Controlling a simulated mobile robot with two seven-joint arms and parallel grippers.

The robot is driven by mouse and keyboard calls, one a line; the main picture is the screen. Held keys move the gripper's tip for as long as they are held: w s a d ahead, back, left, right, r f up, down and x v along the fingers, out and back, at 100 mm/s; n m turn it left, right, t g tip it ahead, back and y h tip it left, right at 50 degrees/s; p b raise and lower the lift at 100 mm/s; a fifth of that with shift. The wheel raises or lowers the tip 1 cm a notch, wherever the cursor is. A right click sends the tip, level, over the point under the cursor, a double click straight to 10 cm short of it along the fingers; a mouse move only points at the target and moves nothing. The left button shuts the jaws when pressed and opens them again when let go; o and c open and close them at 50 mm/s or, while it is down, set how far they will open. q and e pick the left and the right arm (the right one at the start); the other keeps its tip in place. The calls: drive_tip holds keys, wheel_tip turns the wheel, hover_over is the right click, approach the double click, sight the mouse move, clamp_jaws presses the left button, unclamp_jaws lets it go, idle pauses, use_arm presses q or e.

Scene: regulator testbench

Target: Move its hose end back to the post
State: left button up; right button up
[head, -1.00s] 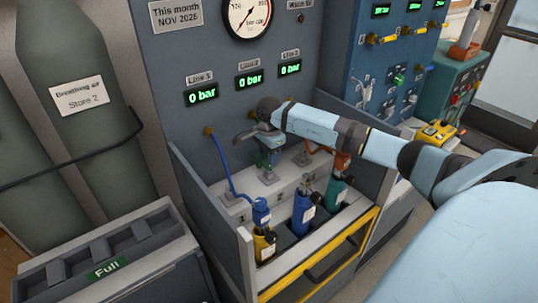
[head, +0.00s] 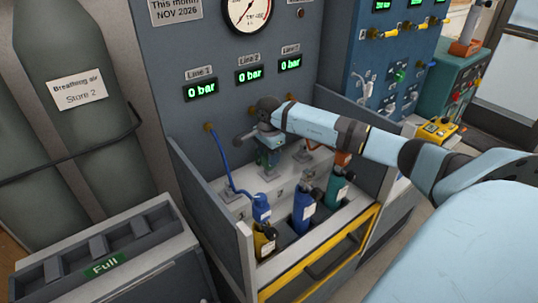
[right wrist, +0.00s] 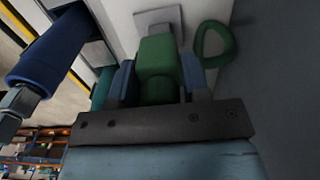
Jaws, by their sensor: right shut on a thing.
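My right gripper (head: 270,144) is low over the white ledge in front of the Line 2 display. In the right wrist view its two fingers (right wrist: 158,84) are shut on a green hose end (right wrist: 158,68). A bit of that green also shows under the gripper in the head view (head: 268,158). A grey post plate (right wrist: 158,17) lies just beyond the green hose end; I cannot tell whether the two touch. A green hose loop (right wrist: 233,44) shows beside the fingers. My left gripper is not in view.
A blue hose (head: 220,163) runs from the panel to a blue fitting at the yellow cylinder (head: 264,243). A blue cylinder (head: 303,210) and a teal cylinder (head: 338,190) stand in the front rack. Side walls (head: 215,195) and a yellow-edged front (head: 330,251) enclose the bench.

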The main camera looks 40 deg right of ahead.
drive_tip(key=shift+f, duration=0.25)
drive_tip(key=o, duration=1.2)
wheel_tip(320, 180, up, 14)
drive_tip(key=shift+f+b, duration=0.1)
drive_tip(key=shift+b, duration=0.55)
